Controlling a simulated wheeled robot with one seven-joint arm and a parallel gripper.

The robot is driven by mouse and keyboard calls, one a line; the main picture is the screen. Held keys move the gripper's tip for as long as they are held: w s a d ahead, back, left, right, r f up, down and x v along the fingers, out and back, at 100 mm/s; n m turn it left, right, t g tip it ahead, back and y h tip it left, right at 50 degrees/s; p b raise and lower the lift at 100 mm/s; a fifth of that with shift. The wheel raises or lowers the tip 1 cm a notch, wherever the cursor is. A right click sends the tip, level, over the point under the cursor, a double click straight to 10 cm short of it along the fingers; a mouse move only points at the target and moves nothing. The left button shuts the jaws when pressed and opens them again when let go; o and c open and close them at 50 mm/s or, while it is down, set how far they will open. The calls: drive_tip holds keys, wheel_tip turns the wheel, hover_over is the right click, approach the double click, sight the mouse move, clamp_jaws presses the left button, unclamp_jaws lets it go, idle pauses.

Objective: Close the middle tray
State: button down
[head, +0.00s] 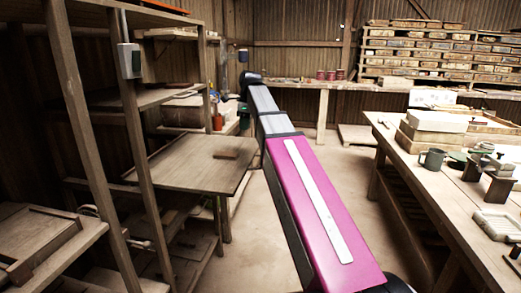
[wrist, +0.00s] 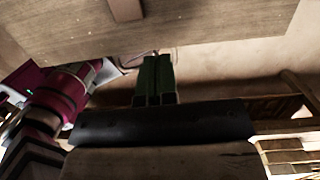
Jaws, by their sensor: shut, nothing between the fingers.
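The middle tray is a flat wooden board (head: 185,165) that juts out from the left shelf at mid height in the head view. A small brown block (head: 228,154) sits on it near its outer edge. In the wrist view the tray's underside or face (wrist: 220,22) fills the top, with the brown block (wrist: 125,8) at the upper edge. My gripper's green fingers (wrist: 156,60) are together and empty, with their tips just below the tray's edge in the picture. Whether they touch it I cannot tell. In the head view my gripper is at the tray's far right corner, its fingertips unclear.
A wooden shelf post (head: 133,150) stands at the left, and a lower-left tray (head: 30,240) lies on a nearer shelf. A workbench (head: 440,190) with a mug (head: 432,159) and boxes runs along the right. The floor (head: 250,240) between shelf and bench is clear apart from my arm.

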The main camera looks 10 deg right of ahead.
sight(199, 145)
drive_tip(key=d+f+t+y, duration=0.1)
drive_tip(key=d+f+y, duration=0.1)
drive_tip(key=d, duration=1.2)
drive_tip(key=w+a+f, duration=0.2)
drive_tip(key=a+f, duration=0.4)
drive_tip(key=f, duration=0.3)
drive_tip(key=shift+w+a+y, duration=0.3)
drive_tip(key=shift+w, duration=0.1)
drive_tip(key=shift+f, duration=0.1)
drive_tip(key=w+a, duration=0.3)
drive_tip(key=a, duration=0.6)
drive_tip(key=w+a, duration=0.3)
drive_tip(key=a, duration=0.6)
drive_tip(key=w+a, duration=0.3)
drive_tip(key=a, duration=0.6)
drive_tip(key=shift+w, duration=0.4)
